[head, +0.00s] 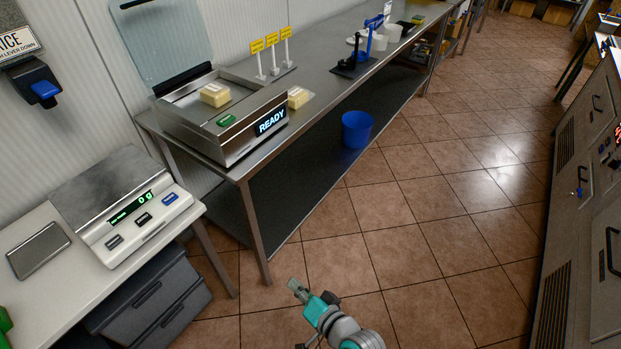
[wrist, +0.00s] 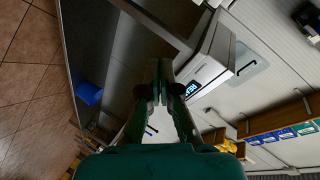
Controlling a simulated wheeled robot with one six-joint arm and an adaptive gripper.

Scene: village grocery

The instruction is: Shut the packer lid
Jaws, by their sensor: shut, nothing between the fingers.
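The packer (head: 235,140) is a steel machine on the near end of the long steel table, its front display reading READY. Its clear lid (head: 165,42) stands raised at the back, against the wall. A pale yellow block (head: 214,94) lies on the packer's top, beside a green button (head: 226,120). My gripper (head: 296,286) is low over the floor, in front of the table and well apart from the packer. In the wrist view my gripper (wrist: 160,68) is shut and empty, with the packer (wrist: 208,70) beyond it and the lid (wrist: 252,66) tilted open.
The steel table (head: 330,85) carries yellow signs and another wrapped block (head: 299,97). A blue bucket (head: 356,129) stands on its lower shelf. A scale (head: 135,215) sits on the left counter. Tiled floor is clear in the middle; grey cabinets (head: 585,190) line the right.

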